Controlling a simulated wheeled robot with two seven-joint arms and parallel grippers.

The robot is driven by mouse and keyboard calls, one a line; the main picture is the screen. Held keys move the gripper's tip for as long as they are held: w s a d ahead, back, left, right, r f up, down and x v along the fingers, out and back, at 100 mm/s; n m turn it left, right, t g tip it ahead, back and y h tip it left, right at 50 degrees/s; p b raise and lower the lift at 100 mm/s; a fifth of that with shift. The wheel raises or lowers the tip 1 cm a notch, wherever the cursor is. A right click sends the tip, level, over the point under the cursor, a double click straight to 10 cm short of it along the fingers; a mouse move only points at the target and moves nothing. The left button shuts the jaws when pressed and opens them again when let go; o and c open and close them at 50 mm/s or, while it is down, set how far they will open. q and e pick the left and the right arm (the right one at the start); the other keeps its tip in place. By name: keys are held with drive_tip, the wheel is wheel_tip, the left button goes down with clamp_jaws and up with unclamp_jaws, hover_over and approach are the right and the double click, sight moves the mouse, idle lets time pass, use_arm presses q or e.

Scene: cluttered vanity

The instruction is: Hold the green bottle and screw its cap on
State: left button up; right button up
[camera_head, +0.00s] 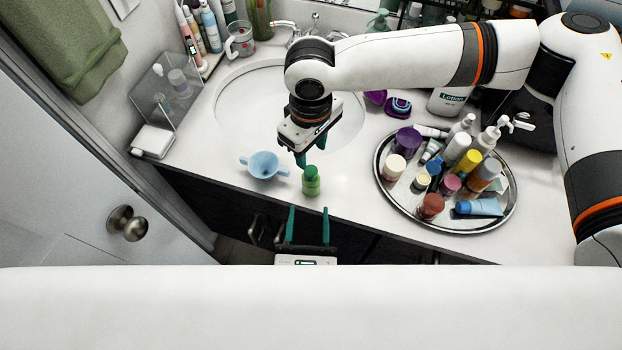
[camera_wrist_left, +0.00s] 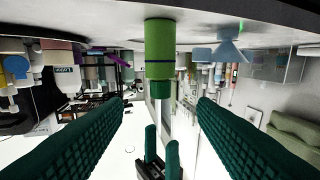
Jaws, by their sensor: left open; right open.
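The green bottle (camera_head: 311,187) stands upright near the counter's front edge. A darker green piece that looks like its cap (camera_head: 310,171) sits on its top; I cannot tell how tightly. In the left wrist view, which is upside down, the bottle (camera_wrist_left: 160,45) hangs from the top with the cap (camera_wrist_left: 160,89) below it. My left gripper (camera_head: 308,210) is open and empty, in front of the bottle, its fingers pointing at it without touching. My right gripper (camera_head: 305,160) is open above the bottle; in the left wrist view its fingers (camera_wrist_left: 162,135) show apart from the cap.
A light blue two-handled cup (camera_head: 263,165) stands just left of the bottle. A round metal tray (camera_head: 400,206) crowded with bottles and tubes is at the right. The sink (camera_head: 245,105) lies behind. The counter between bottle and tray is clear.

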sight(311, 179)
use_arm(q)
drive_tip(key=w, duration=1.2)
drive_tip(key=shift+w+d+f, duration=0.1)
drive_tip(key=shift+w+d, duration=0.1)
drive_tip(key=shift+d, duration=0.1)
use_arm(e)
drive_tip(key=shift+w, duration=0.15)
use_arm(q)
clamp_jaws()
use_arm(e)
drive_tip(key=shift+c, duration=1)
drive_tip(key=shift+a+f+n, duration=0.1)
drive_tip(key=shift+a+n, duration=0.15)
drive_tip(key=shift+n, duration=0.45)
drive_tip(key=n, duration=0.3)
drive_tip(key=shift+s+a, duration=0.2)
drive_tip(key=shift+s, duration=0.05)
drive_tip(key=n, duration=0.2)
drive_tip(key=shift+w+d+n, duration=0.1)
drive_tip(key=shift+d+n, duration=0.05)
drive_tip(key=shift+n, duration=0.25)
drive_tip(key=shift+w+d+n, duration=0.15)
drive_tip(key=shift+d+n, duration=0.15)
drive_tip(key=shift+n, duration=0.6)
